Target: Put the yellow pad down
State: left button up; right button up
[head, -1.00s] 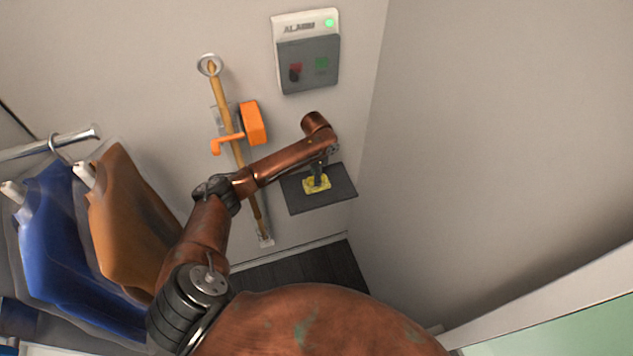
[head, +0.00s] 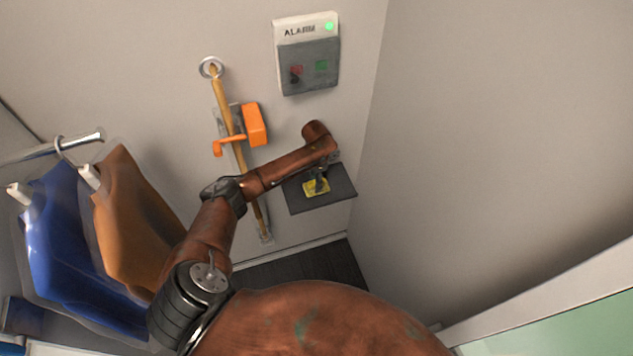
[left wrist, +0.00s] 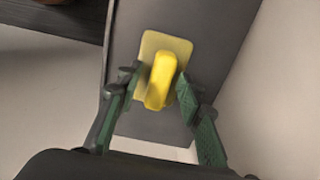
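The yellow pad (head: 311,189) lies flat on the dark shelf (head: 301,205) on the wall. It has a raised yellow grip, which shows in the left wrist view (left wrist: 160,82). My left gripper (head: 319,181) is just above the pad and points down at it. In the left wrist view my left gripper (left wrist: 158,88) has its two green-padded fingers spread on either side of the grip, with a gap on each side. The fingers look open and empty. My right gripper is not in view.
An alarm box (head: 307,65) with a green light is on the wall above. A wooden pole (head: 222,97) and an orange bracket (head: 254,124) are left of the shelf. Covered garments (head: 128,215) hang from a rail (head: 60,145) at left. A bare wall stands close on the right.

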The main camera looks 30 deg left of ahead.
pick_arm(q)
jog(key=shift+f+b, duration=0.3)
jog(key=shift+b, duration=0.35)
jog(key=r, duration=0.4)
jog(key=w+r, duration=0.1)
jog(key=r, duration=0.2)
jog(key=shift+b, duration=0.3)
jog(key=shift+a+r, duration=0.1)
jog(key=shift+r, duration=0.45)
